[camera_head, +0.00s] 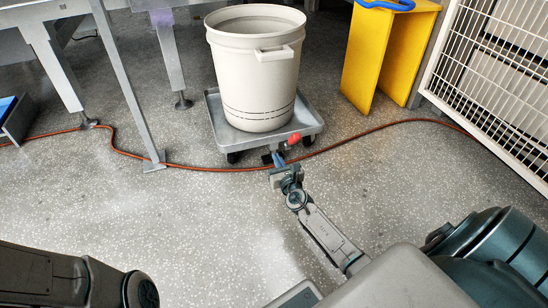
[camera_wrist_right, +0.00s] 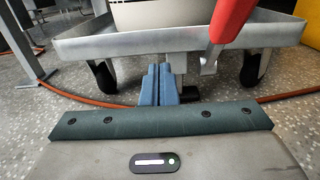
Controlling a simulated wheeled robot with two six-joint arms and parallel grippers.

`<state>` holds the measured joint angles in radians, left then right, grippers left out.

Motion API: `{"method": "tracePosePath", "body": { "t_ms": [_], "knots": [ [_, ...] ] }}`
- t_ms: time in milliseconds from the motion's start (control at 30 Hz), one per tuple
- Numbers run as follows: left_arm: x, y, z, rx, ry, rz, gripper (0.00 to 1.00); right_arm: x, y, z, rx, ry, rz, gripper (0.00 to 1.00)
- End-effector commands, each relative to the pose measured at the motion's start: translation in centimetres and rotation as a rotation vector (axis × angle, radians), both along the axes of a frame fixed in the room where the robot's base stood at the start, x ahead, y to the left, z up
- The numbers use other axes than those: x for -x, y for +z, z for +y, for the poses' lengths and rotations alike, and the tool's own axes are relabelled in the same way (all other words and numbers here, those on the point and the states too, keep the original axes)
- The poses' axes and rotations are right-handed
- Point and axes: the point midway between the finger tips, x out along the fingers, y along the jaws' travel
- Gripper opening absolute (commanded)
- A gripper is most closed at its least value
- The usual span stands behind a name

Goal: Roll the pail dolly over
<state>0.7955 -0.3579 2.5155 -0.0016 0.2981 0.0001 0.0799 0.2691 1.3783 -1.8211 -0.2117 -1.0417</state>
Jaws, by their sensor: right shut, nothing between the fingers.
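The grey pail dolly (camera_head: 216,117) stands on caster wheels with a large off-white pail (camera_head: 255,85) upright on its tray. The dolly's front wall (camera_wrist_right: 100,43) and black casters also show in the right wrist view. A red-tipped lever (camera_head: 294,139) sticks out at the dolly's front; its red part (camera_wrist_right: 232,18) looms close in the wrist view. My right gripper (camera_head: 278,160) is low at the dolly's front edge, left of the lever. Its blue fingers (camera_wrist_right: 158,83) are shut together and empty. I cannot tell whether they touch the dolly. My left gripper is out of view.
An orange hose (camera_head: 370,133) runs across the floor, passing by the dolly's front casters. Steel table legs (camera_head: 130,85) stand at the left. A yellow stand (camera_head: 375,55) and a white wire cage (camera_head: 495,80) are at the right. The near floor is clear.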

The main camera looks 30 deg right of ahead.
Motion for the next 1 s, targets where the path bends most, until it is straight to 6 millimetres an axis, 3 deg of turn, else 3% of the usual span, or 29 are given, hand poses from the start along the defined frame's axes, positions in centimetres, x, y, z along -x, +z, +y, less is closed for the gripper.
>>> {"method": "tracePosePath", "body": {
  "t_ms": [400,600,800,900,1000],
  "knots": [
    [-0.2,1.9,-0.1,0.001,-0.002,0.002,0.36,6.5,0.0,1.6,-0.002,0.000,0.003,0.00],
    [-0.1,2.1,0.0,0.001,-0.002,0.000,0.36,8.0,0.0,1.9,0.000,0.000,0.001,0.00],
    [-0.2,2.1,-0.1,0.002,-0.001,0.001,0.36,8.1,0.0,2.0,-0.003,0.000,0.000,0.00],
    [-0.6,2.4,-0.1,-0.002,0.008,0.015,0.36,7.9,1.4,2.7,-0.066,0.016,-0.015,0.00],
    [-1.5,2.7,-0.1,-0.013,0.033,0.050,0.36,7.5,5.1,5.0,-0.256,0.074,-0.054,0.00]
  ]
}}
